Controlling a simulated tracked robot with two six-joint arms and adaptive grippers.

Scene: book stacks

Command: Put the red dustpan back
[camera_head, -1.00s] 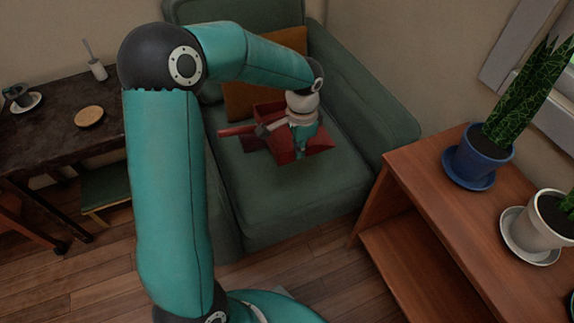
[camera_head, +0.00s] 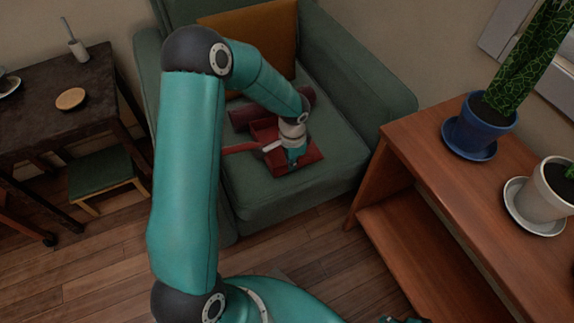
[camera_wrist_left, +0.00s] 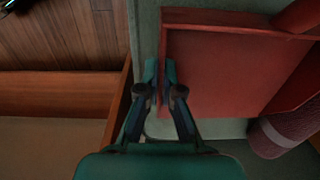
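The red dustpan (camera_head: 305,158) is over the front part of the green armchair's seat, its handle (camera_head: 240,148) pointing left. My left gripper (camera_head: 292,163) reaches down onto it from above. In the left wrist view, the two fingers (camera_wrist_left: 161,75) stand close together on either side of the near rim of the dustpan (camera_wrist_left: 225,75), and I read them as shut on it. I cannot tell whether the dustpan touches the seat. A small dark and teal part at the bottom edge of the head view looks like my right gripper (camera_head: 402,320); its fingers cannot be made out.
The green armchair (camera_head: 345,100) holds an orange cushion (camera_head: 250,45) and a maroon roll (camera_head: 250,116). A wooden shelf unit (camera_head: 410,165) with potted plants stands right. A dark table (camera_head: 40,125) and a green stool (camera_head: 100,173) stand left. Wooden floor (camera_head: 100,260) is free in front.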

